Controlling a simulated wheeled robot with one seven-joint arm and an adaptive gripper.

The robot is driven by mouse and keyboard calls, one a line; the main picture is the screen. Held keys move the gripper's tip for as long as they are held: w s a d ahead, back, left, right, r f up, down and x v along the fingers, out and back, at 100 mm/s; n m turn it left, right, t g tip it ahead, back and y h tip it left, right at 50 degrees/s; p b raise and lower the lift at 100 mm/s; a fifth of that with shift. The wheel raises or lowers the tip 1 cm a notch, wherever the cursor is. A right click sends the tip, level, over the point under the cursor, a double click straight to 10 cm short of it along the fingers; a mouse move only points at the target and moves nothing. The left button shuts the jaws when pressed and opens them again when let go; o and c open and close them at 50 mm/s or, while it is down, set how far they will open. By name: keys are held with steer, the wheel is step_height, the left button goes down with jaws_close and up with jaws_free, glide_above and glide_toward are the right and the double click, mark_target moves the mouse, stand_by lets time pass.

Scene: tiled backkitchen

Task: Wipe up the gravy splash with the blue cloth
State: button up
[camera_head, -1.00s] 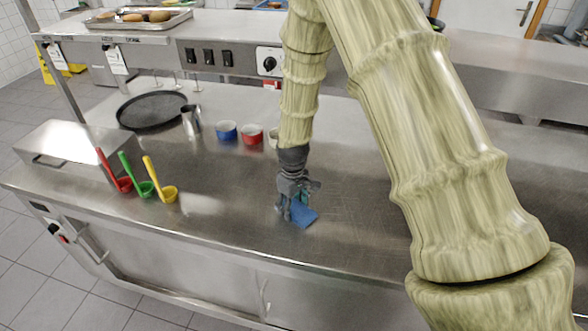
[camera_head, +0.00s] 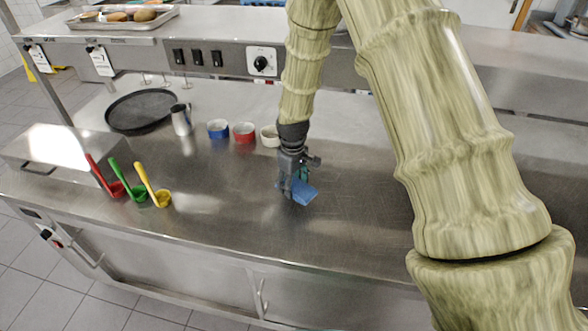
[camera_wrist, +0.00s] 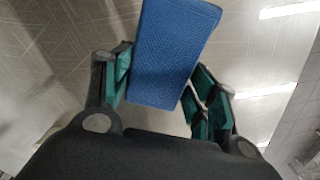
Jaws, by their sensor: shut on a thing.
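The blue cloth (camera_head: 305,193) is held between the fingers of my gripper (camera_head: 291,192), at the worktop in the middle of the head view. In the wrist view the cloth (camera_wrist: 172,55) is a flat blue textured piece sticking out beyond the fingers. My gripper (camera_wrist: 160,95) is shut on it, with a green-padded finger on each side. I cannot tell whether the cloth touches the steel. No gravy splash can be made out in either view; the arm, gripper or cloth may hide it.
Red (camera_head: 116,188), green (camera_head: 141,193) and yellow (camera_head: 163,198) ladles stand at the left. Behind are a black round pan (camera_head: 140,110), a metal jug (camera_head: 181,120), and blue (camera_head: 218,128), red (camera_head: 244,132) and white (camera_head: 270,136) cups. The worktop's front middle is clear.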

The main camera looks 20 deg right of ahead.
steer(key=shift+w+a+r+p, duration=0.1)
steer(key=shift+w+r+p, duration=0.15)
steer(key=shift+r+p, duration=0.4)
steer(key=shift+r, duration=0.9)
steer(key=shift+s+r+p, duration=0.15)
steer(key=shift+r+p, duration=0.35)
steer(key=shift+f, duration=0.1)
